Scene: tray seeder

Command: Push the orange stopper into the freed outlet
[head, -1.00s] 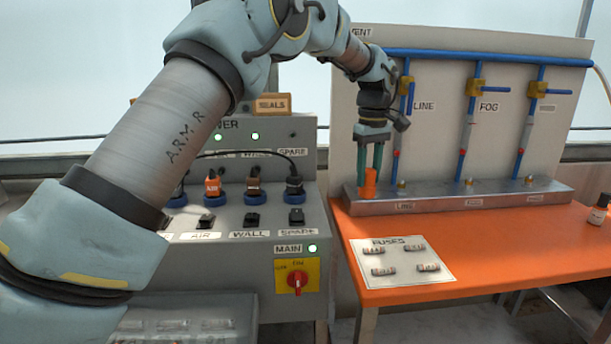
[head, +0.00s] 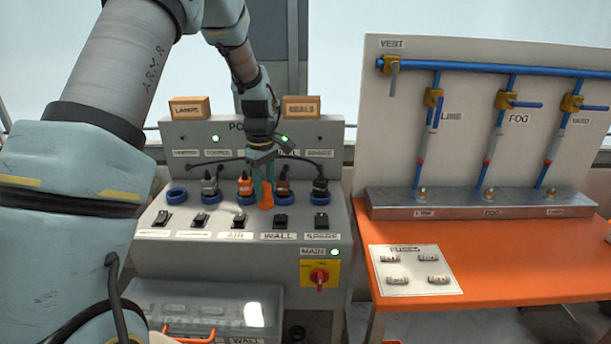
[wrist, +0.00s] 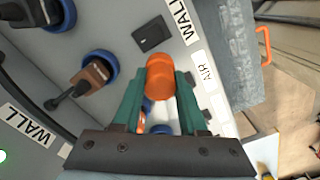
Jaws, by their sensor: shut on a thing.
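My gripper (head: 262,188) is shut on the orange stopper (head: 266,203), which hangs below the fingers in front of the power panel (head: 345,240). In the wrist view the stopper (wrist: 160,77) sits between the two green fingers. The empty outlet, an open blue ring (head: 177,196), is at the far left of the panel row, well left of my gripper. The stopper is apart from it. An orange plug (head: 245,186) sits in the outlet just left of my gripper, and a brown plug (head: 282,184) just right.
Black switches (head: 280,222) line the panel below. A red main switch (head: 319,277) is lower right. The orange bench (head: 500,270) with pipe board (head: 400,130) stands right.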

